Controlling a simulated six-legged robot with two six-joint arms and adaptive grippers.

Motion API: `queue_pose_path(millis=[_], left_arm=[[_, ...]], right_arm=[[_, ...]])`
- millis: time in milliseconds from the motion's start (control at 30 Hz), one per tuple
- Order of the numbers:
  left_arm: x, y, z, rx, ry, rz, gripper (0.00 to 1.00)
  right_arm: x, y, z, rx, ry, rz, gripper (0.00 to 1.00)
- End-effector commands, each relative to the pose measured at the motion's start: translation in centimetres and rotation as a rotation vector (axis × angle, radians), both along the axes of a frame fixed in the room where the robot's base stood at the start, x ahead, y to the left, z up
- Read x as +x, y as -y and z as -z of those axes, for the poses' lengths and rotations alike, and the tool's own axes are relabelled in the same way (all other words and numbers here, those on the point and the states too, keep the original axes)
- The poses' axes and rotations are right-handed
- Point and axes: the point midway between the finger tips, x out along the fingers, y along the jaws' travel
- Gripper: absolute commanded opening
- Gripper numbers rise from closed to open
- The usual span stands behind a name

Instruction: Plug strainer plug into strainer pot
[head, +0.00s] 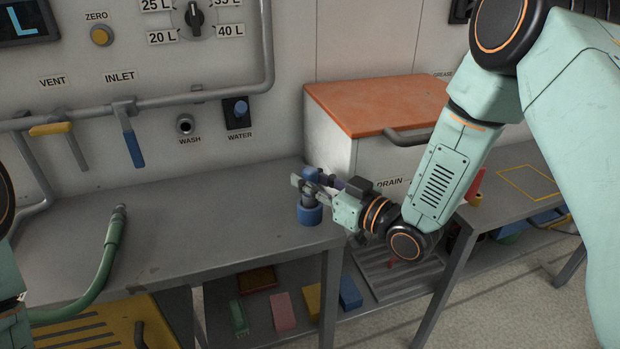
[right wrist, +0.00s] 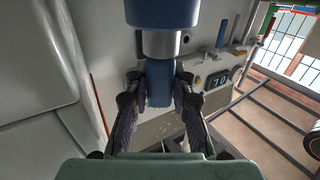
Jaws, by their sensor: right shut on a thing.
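The strainer plug (head: 310,214) appears as a wide blue cylinder by the right end of the grey bench, below the fingers of my right gripper (head: 314,186). In the right wrist view the right gripper (right wrist: 160,95) is shut on the plug's narrower blue grip (right wrist: 160,78). A metal collar and a wide blue part (right wrist: 162,12) lie beyond it, cut by the top edge. I cannot tell whether the plug touches the bench. I cannot pick out the strainer pot with certainty. My left gripper is out of view.
The grey bench (head: 190,200) is mostly clear, with a green hose (head: 112,240) at its left. An orange-topped white cabinet (head: 375,105) stands close behind the right gripper. Above are pipes, valve handles and the WASH port (head: 185,124). Coloured blocks (head: 283,311) lie on the shelf below.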

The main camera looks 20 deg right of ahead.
Motion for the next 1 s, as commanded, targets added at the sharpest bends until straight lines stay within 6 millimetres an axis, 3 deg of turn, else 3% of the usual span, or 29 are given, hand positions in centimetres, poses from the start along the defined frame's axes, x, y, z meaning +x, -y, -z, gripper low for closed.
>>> queue_pose_path(millis=[900,933,1000], left_arm=[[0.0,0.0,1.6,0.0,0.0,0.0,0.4],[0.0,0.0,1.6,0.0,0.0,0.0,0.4],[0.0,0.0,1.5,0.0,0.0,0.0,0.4]], right_arm=[[0.0,0.0,2.0,0.0,0.001,0.0,0.0],[0.0,0.0,2.0,0.0,0.001,0.0,0.24],[0.0,0.0,1.9,0.0,0.001,0.0,0.3]])
